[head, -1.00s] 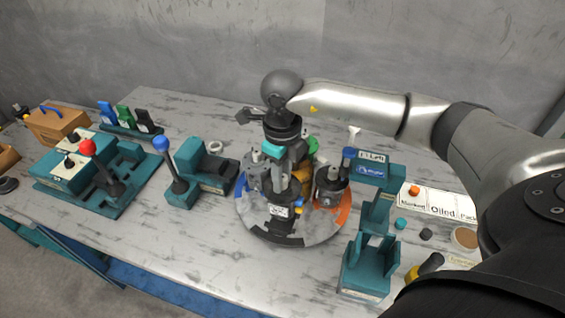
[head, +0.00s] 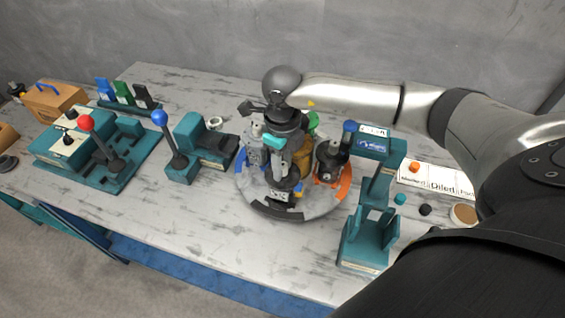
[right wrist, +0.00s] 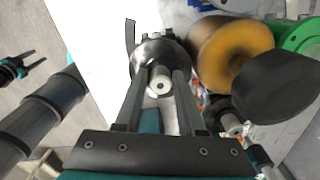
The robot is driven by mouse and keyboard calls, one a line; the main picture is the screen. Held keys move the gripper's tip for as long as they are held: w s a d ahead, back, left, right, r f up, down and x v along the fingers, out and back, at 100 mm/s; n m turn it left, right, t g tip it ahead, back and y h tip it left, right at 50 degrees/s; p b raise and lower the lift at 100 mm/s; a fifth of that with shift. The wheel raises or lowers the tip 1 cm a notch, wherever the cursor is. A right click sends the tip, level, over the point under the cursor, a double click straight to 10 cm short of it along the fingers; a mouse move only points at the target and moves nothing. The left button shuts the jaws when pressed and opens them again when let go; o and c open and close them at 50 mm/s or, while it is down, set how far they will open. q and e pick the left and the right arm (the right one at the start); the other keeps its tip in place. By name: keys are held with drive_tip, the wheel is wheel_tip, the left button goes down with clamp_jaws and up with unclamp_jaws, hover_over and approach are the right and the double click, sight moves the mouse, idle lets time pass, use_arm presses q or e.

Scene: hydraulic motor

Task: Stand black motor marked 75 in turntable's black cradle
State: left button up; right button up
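My right gripper (head: 281,168) reaches down over the front of the round turntable (head: 322,204). It is shut on a dark, upright motor (head: 280,194) with a small white label, whose number is too small to read. The motor is above the turntable's black front sector (head: 272,210). The black cradle is hidden behind it, and I cannot tell whether they touch. In the right wrist view the two fingers lie on either side of the motor's round end and pale shaft (right wrist: 160,82). My left gripper (right wrist: 29,62) shows at the left there, empty, its fingers apart.
Another motor (head: 331,160) stands on the turntable's right, and a grey one (head: 254,150) on its left. A teal stand (head: 366,240) is close at the right. A blue-knobbed lever (head: 178,158) stands left. The table's front middle is clear.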

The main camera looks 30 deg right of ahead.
drive_tip(key=shift+o, duration=1.4)
wheel_tip(320, 180, up, 12)
drive_tip(key=shift+r, duration=0.15)
